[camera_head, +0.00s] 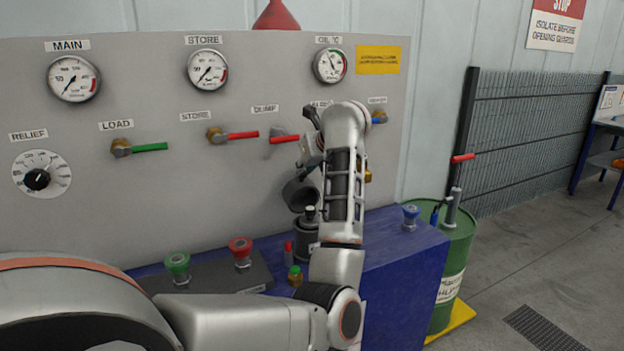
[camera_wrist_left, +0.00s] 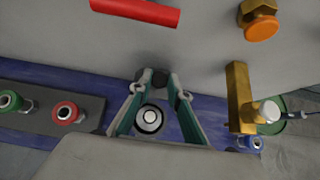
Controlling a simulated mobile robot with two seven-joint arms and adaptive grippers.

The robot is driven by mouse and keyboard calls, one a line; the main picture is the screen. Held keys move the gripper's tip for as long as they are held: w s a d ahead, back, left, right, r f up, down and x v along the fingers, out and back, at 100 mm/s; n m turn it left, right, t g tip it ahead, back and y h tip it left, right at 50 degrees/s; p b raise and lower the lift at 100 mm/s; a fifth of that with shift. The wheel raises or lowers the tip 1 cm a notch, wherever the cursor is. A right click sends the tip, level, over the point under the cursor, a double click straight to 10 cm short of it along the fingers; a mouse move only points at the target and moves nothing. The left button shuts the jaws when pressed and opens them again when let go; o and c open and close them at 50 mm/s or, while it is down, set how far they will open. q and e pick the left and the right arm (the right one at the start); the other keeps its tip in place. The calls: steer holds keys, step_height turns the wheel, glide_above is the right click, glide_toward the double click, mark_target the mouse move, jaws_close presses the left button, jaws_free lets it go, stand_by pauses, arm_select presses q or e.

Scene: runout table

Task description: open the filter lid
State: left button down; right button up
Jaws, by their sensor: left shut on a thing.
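The filter housing (camera_head: 306,240) is a dark cylinder on the blue bench, partly hidden behind my left arm. The filter lid (camera_head: 299,194) is a dark round cap. It is tilted up above the housing, and its hinge is hidden. My left gripper (camera_head: 312,165) is at the upper edge of the lid, partly hidden by its own wrist. In the left wrist view my left gripper (camera_wrist_left: 158,77) has its fingertips closed on a dark piece of the lid (camera_wrist_left: 153,76). The pale round filter top (camera_wrist_left: 150,119) shows between the fingers. My right gripper is not in view.
A grey panel (camera_head: 130,210) with gauges and coloured valve levers stands close behind. The red dump lever (camera_head: 285,139) is beside my gripper. A green drum (camera_head: 455,265) stands right of the bench.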

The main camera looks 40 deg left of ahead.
arm_select(q)
steer(key=a, duration=0.1)
steer(key=w+a, duration=0.1)
steer(key=a, duration=0.1)
steer(key=shift+w+a+f+b, duration=0.1)
steer(key=shift+a+b, duration=0.1)
steer(key=shift+b, duration=0.15)
steer(key=c, duration=1.8)
jaws_free()
steer(key=shift+c, duration=0.2)
steer(key=shift+d, duration=0.1)
